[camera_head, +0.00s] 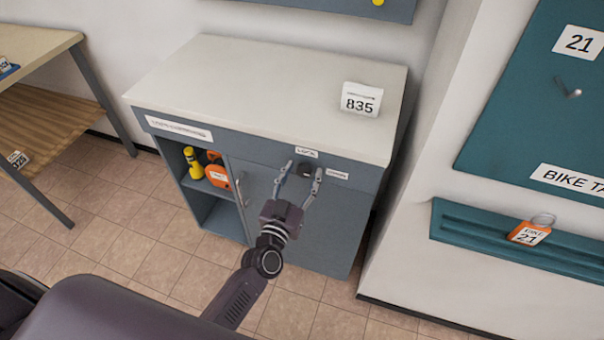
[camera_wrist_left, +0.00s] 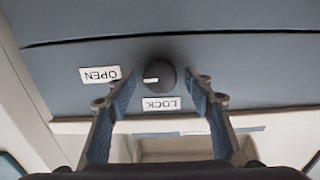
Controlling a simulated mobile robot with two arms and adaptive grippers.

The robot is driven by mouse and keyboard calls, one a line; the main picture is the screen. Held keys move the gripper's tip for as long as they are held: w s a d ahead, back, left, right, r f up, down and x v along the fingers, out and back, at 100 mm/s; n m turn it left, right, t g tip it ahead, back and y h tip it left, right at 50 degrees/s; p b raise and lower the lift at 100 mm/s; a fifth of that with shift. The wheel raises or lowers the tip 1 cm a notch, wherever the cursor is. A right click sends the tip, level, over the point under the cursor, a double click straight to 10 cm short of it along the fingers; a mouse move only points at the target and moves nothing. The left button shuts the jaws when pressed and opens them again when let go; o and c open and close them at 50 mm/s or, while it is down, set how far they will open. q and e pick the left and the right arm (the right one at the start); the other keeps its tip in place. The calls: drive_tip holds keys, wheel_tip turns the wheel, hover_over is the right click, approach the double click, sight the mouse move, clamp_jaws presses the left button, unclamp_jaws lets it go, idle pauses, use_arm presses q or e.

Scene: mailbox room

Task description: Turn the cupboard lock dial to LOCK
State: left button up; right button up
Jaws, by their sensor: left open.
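The dark round lock dial (camera_head: 306,170) sits on the front of the grey-blue cupboard (camera_head: 262,152), below the worktop. A LOCK label (camera_head: 306,153) is above it and an OPEN label (camera_head: 337,175) is to its right. In the left wrist view, which is upside down, the dial (camera_wrist_left: 163,72) carries a white mark on its left side, toward the OPEN label (camera_wrist_left: 100,74); the LOCK label (camera_wrist_left: 160,103) is below it. My left gripper (camera_head: 303,171) is open, with one finger on each side of the dial and visible gaps in the wrist view. My right gripper is out of view.
A white 835 sign (camera_head: 361,100) stands on the cupboard worktop (camera_head: 250,85). An open shelf holds a yellow bottle (camera_head: 193,162) and an orange container (camera_head: 216,172). A wooden bench (camera_head: 40,45) is at left. A teal ledge (camera_head: 470,235) with an orange tag (camera_head: 528,234) is at right.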

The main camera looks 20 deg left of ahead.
use_arm(q)
drive_tip(key=c, duration=1.1)
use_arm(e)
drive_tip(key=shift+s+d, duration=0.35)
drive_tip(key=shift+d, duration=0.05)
use_arm(q)
drive_tip(key=shift+n, duration=0.4)
drive_tip(key=n, duration=0.3)
drive_tip(key=shift+n, duration=0.4)
drive_tip(key=n, duration=0.4)
drive_tip(key=shift+a+f, duration=0.1)
drive_tip(key=shift+a, duration=0.05)
drive_tip(key=n+b, duration=0.1)
drive_tip(key=n, duration=0.4)
drive_tip(key=shift+f+n, duration=0.1)
drive_tip(key=shift+n, duration=0.3)
drive_tip(key=shift+n+b, duration=0.6)
drive_tip(key=shift+n, duration=1.1)
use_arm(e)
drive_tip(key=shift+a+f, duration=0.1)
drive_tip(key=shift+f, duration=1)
